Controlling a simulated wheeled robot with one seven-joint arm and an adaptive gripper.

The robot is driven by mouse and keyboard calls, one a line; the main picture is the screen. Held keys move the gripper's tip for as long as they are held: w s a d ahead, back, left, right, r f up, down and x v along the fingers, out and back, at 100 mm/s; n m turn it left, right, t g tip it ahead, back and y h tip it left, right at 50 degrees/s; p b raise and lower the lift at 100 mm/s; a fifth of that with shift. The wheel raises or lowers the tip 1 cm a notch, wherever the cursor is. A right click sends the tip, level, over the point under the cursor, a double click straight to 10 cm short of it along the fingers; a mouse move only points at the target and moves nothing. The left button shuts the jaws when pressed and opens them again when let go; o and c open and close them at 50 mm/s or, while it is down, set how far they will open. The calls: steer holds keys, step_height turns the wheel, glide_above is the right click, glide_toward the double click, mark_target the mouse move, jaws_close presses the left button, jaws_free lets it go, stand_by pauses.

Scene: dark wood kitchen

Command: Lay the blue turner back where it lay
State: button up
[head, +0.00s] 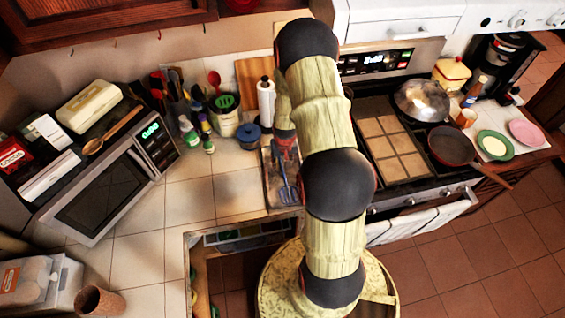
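The blue turner (288,193) shows left of my arm, over a grey patterned tray or board (272,193) on the counter. Its slotted head points toward the front edge and its handle runs back toward my gripper. My gripper (285,150) is at the handle's far end, small and partly covered by my arm. I cannot tell whether its fingers are closed on the handle. I also cannot tell whether the turner touches the tray or hangs just above it.
A blue pot (249,137), a paper towel roll (266,103) and a utensil holder (225,118) stand behind and left. The stove (395,140) lies to the right, with a red pan (451,147). The tiled counter (190,200) is clear at left.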

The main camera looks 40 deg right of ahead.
step_height(320, 180, up, 12)
steer(key=s+a, duration=0.1)
steer(key=shift+s, duration=0.35)
steer(key=shift+f, duration=0.1)
stand_by(0.6)
steer(key=s+a+r+n+t+b, duration=0.1)
steer(key=s+a+r+n+b, duration=0.1)
steer(key=s+a+r+b, duration=0.3)
steer(key=s+a+r+n+t+b, duration=0.1)
steer(key=s+a+r+b, duration=0.3)
steer(key=a, duration=0.9)
steer(key=s+a+r+n+t+y+b, duration=0.1)
steer(key=s+a+r+n+t+b, duration=0.1)
steer(key=s+a+r+b, duration=0.3)
steer(key=a+n+b, duration=0.1)
steer(key=a+b, duration=0.3)
steer(key=shift+s+r, duration=0.35)
steer(key=shift+r, duration=0.05)
steer(key=shift+a, duration=0.1)
